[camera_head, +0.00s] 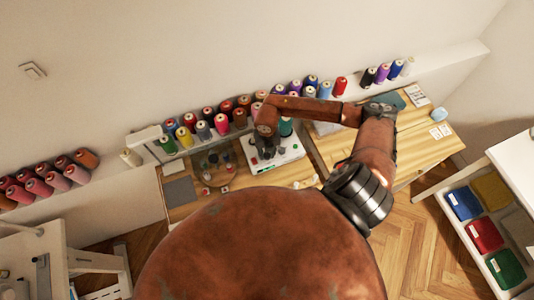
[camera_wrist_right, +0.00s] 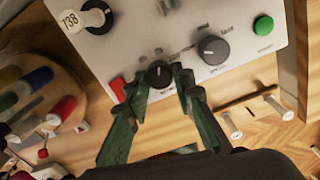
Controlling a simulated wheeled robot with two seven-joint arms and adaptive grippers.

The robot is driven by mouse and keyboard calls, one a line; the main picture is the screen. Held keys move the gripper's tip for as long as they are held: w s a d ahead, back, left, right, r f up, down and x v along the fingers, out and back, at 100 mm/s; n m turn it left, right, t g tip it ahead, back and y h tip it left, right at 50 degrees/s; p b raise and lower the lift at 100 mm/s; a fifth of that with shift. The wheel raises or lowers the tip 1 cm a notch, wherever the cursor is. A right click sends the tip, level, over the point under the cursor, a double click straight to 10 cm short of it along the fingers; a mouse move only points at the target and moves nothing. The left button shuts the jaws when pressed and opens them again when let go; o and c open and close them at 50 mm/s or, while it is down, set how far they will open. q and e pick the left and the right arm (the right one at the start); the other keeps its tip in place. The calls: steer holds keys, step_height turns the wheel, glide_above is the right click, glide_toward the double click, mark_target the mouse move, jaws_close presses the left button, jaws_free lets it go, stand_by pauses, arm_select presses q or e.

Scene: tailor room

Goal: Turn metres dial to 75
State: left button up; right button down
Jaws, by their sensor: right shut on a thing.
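A white machine panel (camera_wrist_right: 135,45) fills the top of the right wrist view, and the white machine (camera_head: 290,152) stands on the wooden bench in the head view. A small black dial (camera_wrist_right: 158,72) with a light pointer mark sits on the panel's lower edge. My right gripper (camera_wrist_right: 164,82) has its green fingers closed on this dial, one on each side. A larger grey-black knob (camera_wrist_right: 213,49) is to its right. A round black part (camera_wrist_right: 97,17) with a white number tag is at upper left. The lettering by the dials is too blurred to read. My right gripper (camera_head: 266,150) is partly hidden in the head view. My left gripper is out of view.
A red switch (camera_wrist_right: 118,88) is close beside the left finger, and a green button (camera_wrist_right: 263,25) is at the panel's right. Thread cones (camera_head: 221,124) line the shelf behind the machine. Small spools (camera_wrist_right: 230,124) lie on the bench. The right bench top (camera_head: 425,150) is mostly clear.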

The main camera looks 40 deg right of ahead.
mark_target(267, 155)
steer(key=shift+w+r, duration=0.1)
steer(key=c, duration=1.7)
jaws_free()
steer(key=shift+o, duration=0.2)
step_height(267, 155, up, 12)
